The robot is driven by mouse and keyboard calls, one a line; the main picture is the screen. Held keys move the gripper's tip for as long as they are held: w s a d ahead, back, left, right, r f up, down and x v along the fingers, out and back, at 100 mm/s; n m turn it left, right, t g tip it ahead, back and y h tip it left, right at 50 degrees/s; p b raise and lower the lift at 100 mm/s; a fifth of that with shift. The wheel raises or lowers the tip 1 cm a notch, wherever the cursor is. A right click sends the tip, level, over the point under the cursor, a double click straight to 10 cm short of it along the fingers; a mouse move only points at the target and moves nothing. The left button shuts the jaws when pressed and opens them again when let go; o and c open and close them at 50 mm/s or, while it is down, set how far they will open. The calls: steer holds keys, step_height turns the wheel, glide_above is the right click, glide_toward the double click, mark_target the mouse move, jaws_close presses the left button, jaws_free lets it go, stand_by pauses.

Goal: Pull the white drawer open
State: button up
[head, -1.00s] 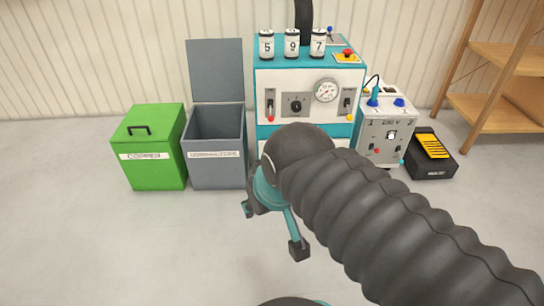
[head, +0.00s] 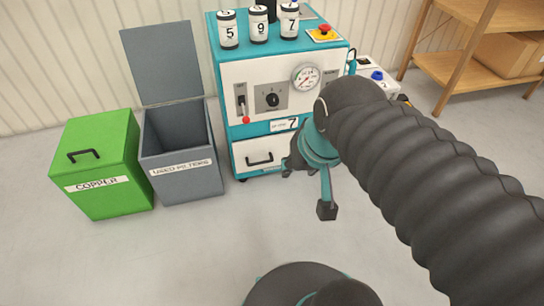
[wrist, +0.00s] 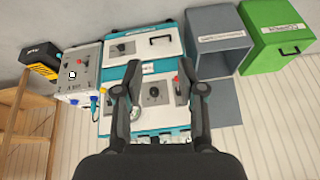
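The white drawer (head: 270,148) is at the bottom of the teal and white machine (head: 262,75). It has a black bar handle (head: 260,160) and looks shut. My arm and gripper cover its right part in the head view. In the wrist view, which is upside down, the white drawer (wrist: 143,50) and its handle (wrist: 162,40) show in full, beyond the fingertips. My gripper (wrist: 162,72) is open and empty, its two fingers wide apart, and apart from the handle.
A grey open-lidded bin (head: 183,180) and a green copper box (head: 100,165) stand left of the machine. A grey power box (wrist: 80,72) and a black and yellow case (wrist: 38,65) stand on its other side. Wooden shelves (head: 475,70) are at the right. The floor in front is clear.

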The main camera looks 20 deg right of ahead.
steer(key=w+a+f+m+g+y+b, duration=0.35)
steer(key=w+f+m+y, duration=0.65)
steer(key=w+f+m, duration=1.05)
steer(key=m+t+y+b, duration=0.1)
steer(key=m+t+b, duration=0.65)
steer(key=m, duration=1.75)
glide_toward(260, 163)
steer(key=w+a+f+p, duration=0.1)
steer(key=w+a, duration=0.1)
steer(key=w+a+f+t+p, duration=0.1)
steer(key=w+a, duration=0.1)
steer(key=a, duration=0.1)
steer(key=w+a+f+t+p, duration=0.1)
steer(key=w+a, duration=0.1)
steer(key=shift+w+a+f, duration=0.25)
steer(key=shift+a, duration=0.1)
jaws_close()
